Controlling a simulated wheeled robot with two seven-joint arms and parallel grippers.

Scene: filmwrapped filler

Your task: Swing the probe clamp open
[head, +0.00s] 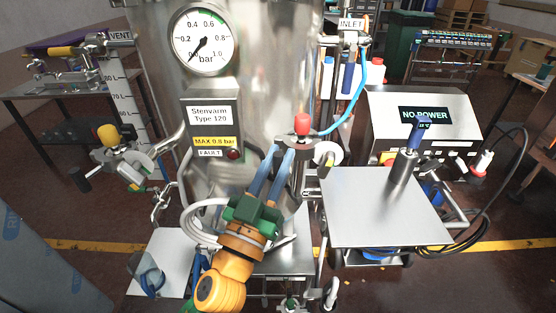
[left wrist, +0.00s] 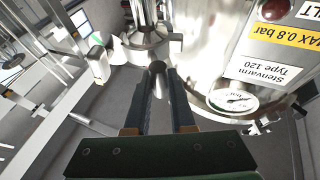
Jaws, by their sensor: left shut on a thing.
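My left gripper (head: 277,160), with blue fingers and a green palm on an orange arm, reaches up to the front right of the steel tank (head: 270,70). In the left wrist view its fingers (left wrist: 158,85) are shut on a thin steel rod with a rounded end (left wrist: 158,68). The rod appears to belong to the clamp (left wrist: 147,45), a steel ring fitting around a port on the tank's side. In the head view the fingers partly hide this fitting, below a red-capped part (head: 302,122). I cannot tell how far the clamp is open. My right gripper is not in view.
A steel cart top (head: 385,220) stands right, bearing a blue-topped steel cylinder (head: 405,165). Behind it is a box reading NO POWER (head: 425,115). A gauge (head: 203,40) and label box (head: 212,125) are on the tank. A yellow-knobbed valve (head: 108,135) juts left.

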